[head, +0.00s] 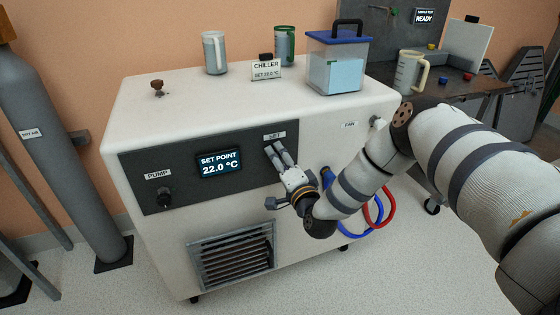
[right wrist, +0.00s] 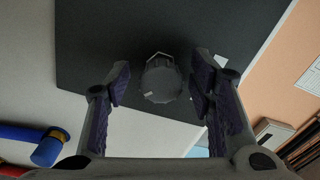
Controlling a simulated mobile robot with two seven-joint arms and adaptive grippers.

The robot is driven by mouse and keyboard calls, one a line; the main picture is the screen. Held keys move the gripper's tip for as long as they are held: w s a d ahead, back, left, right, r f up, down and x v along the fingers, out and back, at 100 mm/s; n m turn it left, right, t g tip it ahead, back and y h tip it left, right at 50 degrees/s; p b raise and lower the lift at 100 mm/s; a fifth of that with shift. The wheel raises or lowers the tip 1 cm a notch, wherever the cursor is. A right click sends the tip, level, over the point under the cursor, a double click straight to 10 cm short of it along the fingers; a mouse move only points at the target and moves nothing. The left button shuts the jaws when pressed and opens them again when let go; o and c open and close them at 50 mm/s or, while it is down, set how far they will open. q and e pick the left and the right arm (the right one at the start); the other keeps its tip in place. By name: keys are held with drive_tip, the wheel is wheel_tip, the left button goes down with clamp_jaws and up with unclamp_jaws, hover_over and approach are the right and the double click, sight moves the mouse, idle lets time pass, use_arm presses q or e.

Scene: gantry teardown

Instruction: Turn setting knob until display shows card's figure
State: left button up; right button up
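The white chiller (head: 240,95) has a dark front panel with a lit display (head: 219,163) reading "SET POINT 22.0 °C". The card (head: 266,70) on top says "CHILLER" and a small set figure that looks like 23.0 °C. My right gripper (head: 277,152) is at the panel below the "SET" label. In the right wrist view, the setting knob (right wrist: 160,80) stands between its two open fingers, with a gap on each side. The knob has a pale mark at its lower left. In the head view the fingers hide the knob. My left gripper is not in view.
The pump knob (head: 165,197) is at the panel's left. Mugs (head: 214,53) and a blue-lidded container (head: 336,62) stand on the chiller. Blue and red hoses (head: 388,205) hang at its right side. A grey cylinder (head: 60,140) stands at left.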

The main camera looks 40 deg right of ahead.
drive_tip(key=v, duration=1.2)
drive_tip(key=shift+r, duration=0.1)
